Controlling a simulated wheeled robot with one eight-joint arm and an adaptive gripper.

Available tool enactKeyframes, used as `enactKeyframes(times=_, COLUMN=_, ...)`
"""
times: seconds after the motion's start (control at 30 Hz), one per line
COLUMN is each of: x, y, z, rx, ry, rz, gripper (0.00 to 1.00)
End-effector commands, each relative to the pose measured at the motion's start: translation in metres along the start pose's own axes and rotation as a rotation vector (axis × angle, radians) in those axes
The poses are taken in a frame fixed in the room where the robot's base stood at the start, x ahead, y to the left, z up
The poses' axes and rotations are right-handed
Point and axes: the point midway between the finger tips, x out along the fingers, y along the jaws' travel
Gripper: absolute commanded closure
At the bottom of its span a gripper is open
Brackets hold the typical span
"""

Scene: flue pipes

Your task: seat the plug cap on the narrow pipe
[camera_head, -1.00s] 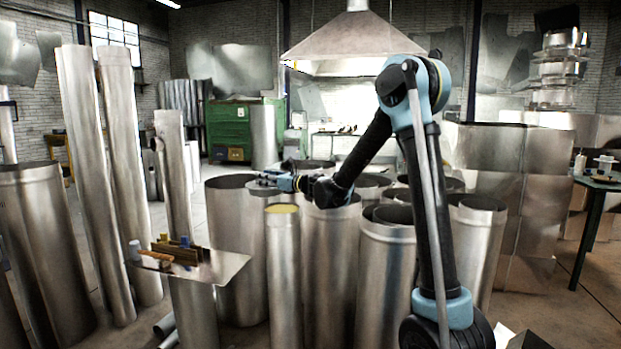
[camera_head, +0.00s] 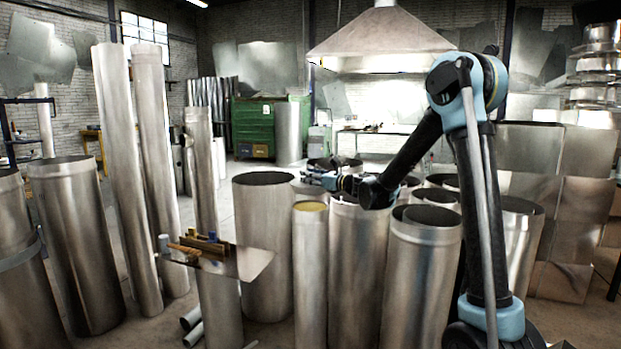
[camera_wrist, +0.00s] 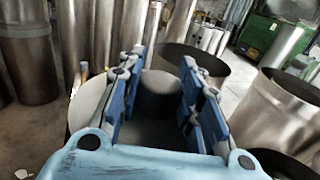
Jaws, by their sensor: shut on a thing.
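The narrow pipe (camera_head: 311,275) stands upright among wider pipes in the head view, its top end (camera_head: 311,206) yellowish. My gripper (camera_head: 312,177) is above and seemingly behind that end; I cannot tell the exact depth offset. In the wrist view my gripper (camera_wrist: 158,95) has its blue fingers either side of a grey round knob (camera_wrist: 160,92), which I take for the plug cap's grip. A pale, wide disc part (camera_wrist: 88,103) shows left of the fingers, partly hidden by them. The narrow pipe is not clearly seen in the wrist view.
Wide open pipes stand close around: one to the left (camera_head: 262,245), one at front right (camera_head: 420,275). A small metal stand top (camera_head: 250,262) with tools is at left. Tall pipes (camera_head: 120,170) rise behind it. A green cabinet (camera_head: 258,125) is far back.

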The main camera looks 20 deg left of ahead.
Motion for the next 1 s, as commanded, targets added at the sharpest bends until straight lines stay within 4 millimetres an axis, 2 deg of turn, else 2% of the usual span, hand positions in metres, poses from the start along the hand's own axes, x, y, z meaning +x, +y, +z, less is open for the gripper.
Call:
enactKeyframes(times=0.53, x=0.000, y=0.000, z=-0.042, rx=0.000, ry=0.000, rz=0.000, gripper=1.00)
enactKeyframes(times=1.0, x=0.000, y=0.000, z=-0.051, rx=0.000, ry=0.000, rz=0.000, gripper=1.00)
